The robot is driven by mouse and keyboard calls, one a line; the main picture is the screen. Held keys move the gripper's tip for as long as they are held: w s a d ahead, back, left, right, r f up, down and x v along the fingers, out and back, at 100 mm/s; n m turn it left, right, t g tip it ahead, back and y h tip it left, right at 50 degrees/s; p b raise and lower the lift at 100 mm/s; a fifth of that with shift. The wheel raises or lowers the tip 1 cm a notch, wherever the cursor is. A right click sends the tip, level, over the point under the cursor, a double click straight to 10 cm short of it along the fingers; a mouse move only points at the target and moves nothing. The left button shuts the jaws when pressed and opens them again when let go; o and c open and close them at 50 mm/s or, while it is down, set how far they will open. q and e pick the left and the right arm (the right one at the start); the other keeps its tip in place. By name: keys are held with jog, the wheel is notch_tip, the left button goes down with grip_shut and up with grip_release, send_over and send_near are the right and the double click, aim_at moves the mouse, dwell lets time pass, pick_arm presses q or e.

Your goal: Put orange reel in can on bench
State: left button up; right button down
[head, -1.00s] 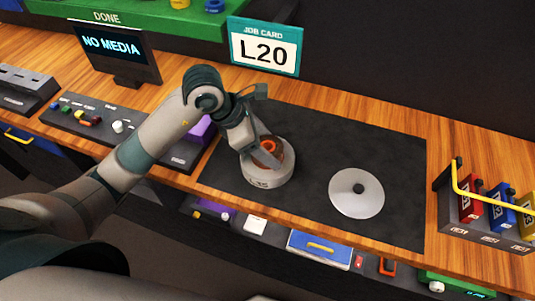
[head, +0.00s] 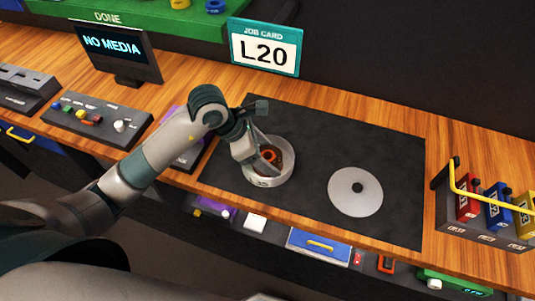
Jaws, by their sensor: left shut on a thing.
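The can (head: 271,181) is a round, pale, open container standing on the black mat towards its left side. The orange reel (head: 269,155) is inside the can's rim, partly hidden by my left gripper. My left gripper (head: 266,162) reaches down into the can and is shut on the orange reel. Whether the reel touches the can's bottom cannot be seen. My right gripper is not in view.
The black mat (head: 330,130) is clear behind the can and lid. A rack (head: 485,228) with coloured cartridges and a yellow handle stands at right. A job card (head: 264,47) reads L20. A monitor (head: 115,50) and a button panel (head: 97,122) stand at left.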

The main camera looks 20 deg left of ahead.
pick_arm(q)
jog(key=o, duration=0.8)
jog(key=shift+r, duration=0.15)
jog(key=b+v, duration=0.2)
jog(key=v, duration=1)
